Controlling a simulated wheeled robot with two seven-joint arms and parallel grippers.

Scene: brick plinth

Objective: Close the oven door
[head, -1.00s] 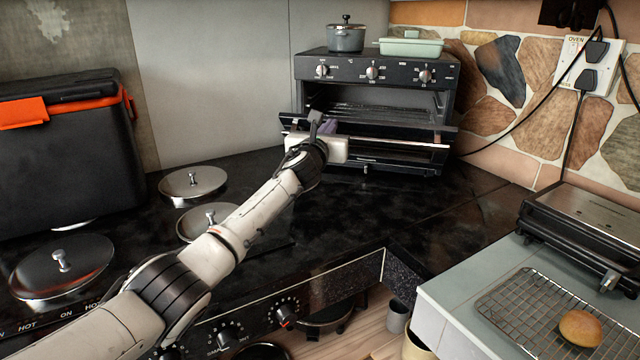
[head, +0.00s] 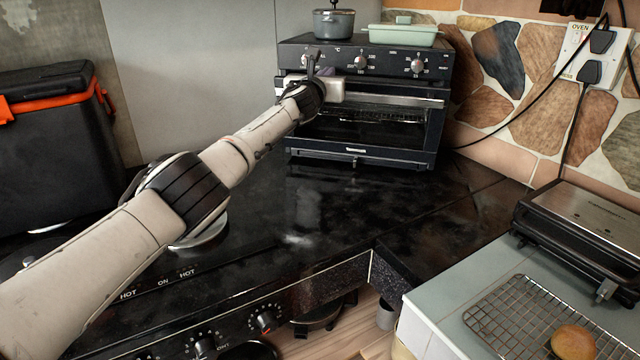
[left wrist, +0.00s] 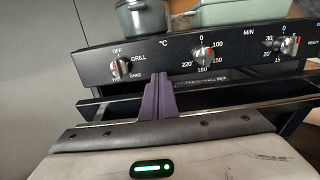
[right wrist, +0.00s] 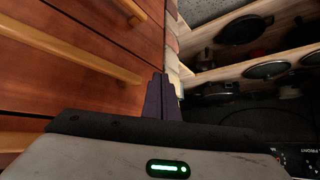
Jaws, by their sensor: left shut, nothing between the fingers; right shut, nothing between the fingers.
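The black toaster oven (head: 300,57) stands at the back of the dark counter. Its door (head: 375,132) is swung up almost upright, with the silver handle bar (head: 405,101) along its top. The left wrist view shows a dark gap behind the door's top edge (left wrist: 225,103), so it stands slightly ajar. My left gripper (head: 326,73) is shut and empty at the door's upper left; its purple fingers (left wrist: 158,98) overlap the door's top edge and I cannot tell whether they touch. My right gripper (right wrist: 162,98) is shut and empty, beside wooden drawers, outside the head view.
A grey pot (head: 333,23) and a green dish (head: 405,35) stand on the oven. A black cooler (head: 55,140) is at the left. A grill (head: 585,235) and a wire rack (head: 510,315) with a bun (head: 573,342) are at the right. Counter before the oven is clear.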

